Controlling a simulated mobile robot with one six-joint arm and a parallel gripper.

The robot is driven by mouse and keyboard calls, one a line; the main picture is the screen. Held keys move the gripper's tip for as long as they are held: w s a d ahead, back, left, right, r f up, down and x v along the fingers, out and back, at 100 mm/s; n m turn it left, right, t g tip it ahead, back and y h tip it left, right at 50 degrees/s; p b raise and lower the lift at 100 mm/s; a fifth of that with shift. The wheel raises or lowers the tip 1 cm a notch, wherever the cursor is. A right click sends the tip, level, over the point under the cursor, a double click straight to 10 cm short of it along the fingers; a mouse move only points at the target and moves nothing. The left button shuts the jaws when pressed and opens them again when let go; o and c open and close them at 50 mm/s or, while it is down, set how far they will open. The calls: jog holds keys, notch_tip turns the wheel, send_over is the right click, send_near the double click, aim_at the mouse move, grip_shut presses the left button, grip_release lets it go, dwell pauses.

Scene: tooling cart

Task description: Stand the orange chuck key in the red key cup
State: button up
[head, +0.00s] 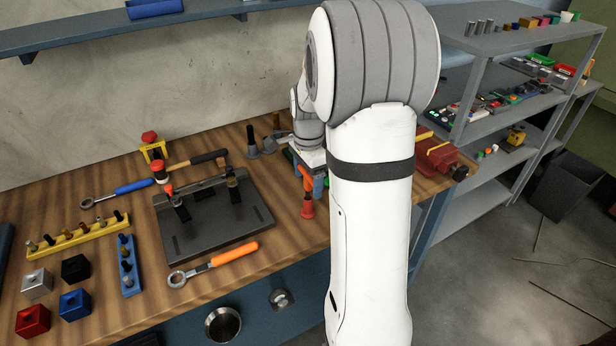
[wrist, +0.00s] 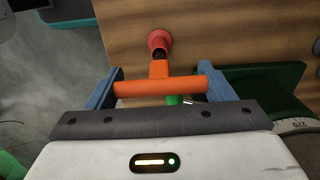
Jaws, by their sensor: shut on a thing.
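The orange chuck key (wrist: 146,88) lies crosswise between the two blue fingers of my gripper (wrist: 160,78) in the wrist view. My gripper is shut on its crossbar, and its stem points away from the palm. The red key cup (wrist: 159,40) is just beyond the stem, in line with it. The dark tip overlaps the cup's mouth; I cannot tell how deep it sits. In the head view, the key (head: 307,180) is upright directly above the red cup (head: 307,208) near the bench's front edge, with my gripper (head: 313,174) around its top, partly hidden by my arm.
A green object (wrist: 262,85) lies close to the right finger in the wrist view. In the head view, a dark fixture plate (head: 215,222) and an orange-handled wrench (head: 235,255) lie left of the cup. A red vise (head: 436,155) stands to the right.

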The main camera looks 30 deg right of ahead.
jog(key=o, duration=1.4)
jog(key=shift+o, duration=0.2)
jog(key=shift+r, duration=0.1)
jog(key=shift+r+p, duration=2.2)
jog(key=shift+r, duration=0.75)
